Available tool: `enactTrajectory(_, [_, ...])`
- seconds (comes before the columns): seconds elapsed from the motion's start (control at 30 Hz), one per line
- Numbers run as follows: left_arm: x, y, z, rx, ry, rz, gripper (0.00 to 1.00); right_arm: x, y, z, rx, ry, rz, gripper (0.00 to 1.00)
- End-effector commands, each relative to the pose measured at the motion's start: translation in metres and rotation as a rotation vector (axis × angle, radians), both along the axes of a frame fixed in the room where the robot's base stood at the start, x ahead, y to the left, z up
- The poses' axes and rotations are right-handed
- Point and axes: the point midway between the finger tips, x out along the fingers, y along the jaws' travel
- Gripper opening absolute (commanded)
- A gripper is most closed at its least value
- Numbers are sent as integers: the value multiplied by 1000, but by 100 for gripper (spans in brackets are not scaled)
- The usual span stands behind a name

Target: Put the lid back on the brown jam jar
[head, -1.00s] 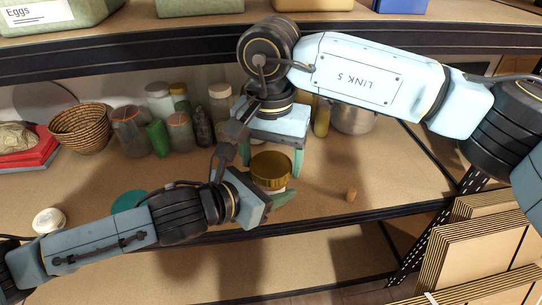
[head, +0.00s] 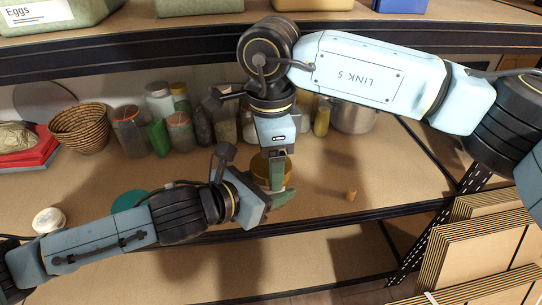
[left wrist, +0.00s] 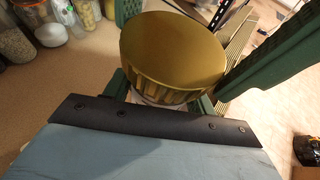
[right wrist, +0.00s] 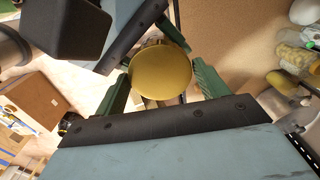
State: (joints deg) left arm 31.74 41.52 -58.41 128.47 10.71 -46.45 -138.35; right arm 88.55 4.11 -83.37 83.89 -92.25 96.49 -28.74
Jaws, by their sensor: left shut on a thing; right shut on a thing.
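The gold lid (head: 262,168) sits on top of the jar, level as far as I can see. The jar is mostly hidden; a pale strip of it (left wrist: 150,99) shows under the lid in the left wrist view. My left gripper (head: 268,196) comes in from the left and is shut on the jar below the lid. My right gripper (head: 277,172) reaches down from above and is shut on the lid, its fingers on opposite sides of the rim. The lid's round top (right wrist: 160,72) faces the right wrist camera. Whether its thread is seated cannot be seen.
Several jars (head: 180,132) stand at the back beside a woven basket (head: 82,128) and a metal pot (head: 352,117). An upper shelf edge (head: 130,40) runs close behind my right wrist.

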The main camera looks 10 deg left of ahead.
Motion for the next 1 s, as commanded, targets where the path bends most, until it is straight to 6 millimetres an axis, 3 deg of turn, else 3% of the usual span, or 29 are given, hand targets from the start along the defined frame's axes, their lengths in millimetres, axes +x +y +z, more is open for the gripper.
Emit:
enactTrajectory(0.03, [1,0,1,0,-2,1,0,0,0,0,0,0,1,75])
enactTrajectory(0.2, [0,0,1,-1,-3,1,0,0,0,0,0,0,2,94])
enactTrajectory(0.53, [0,0,1,-2,-4,0,0,0,0,4,0,-1,2,94])
enactTrajectory(0.83, [0,0,2,-2,-4,0,0,0,0,41,1,-2,2,94])
enactTrajectory(1.0, [0,0,2,-2,-4,0,0,0,0,45,-1,1,3,94])
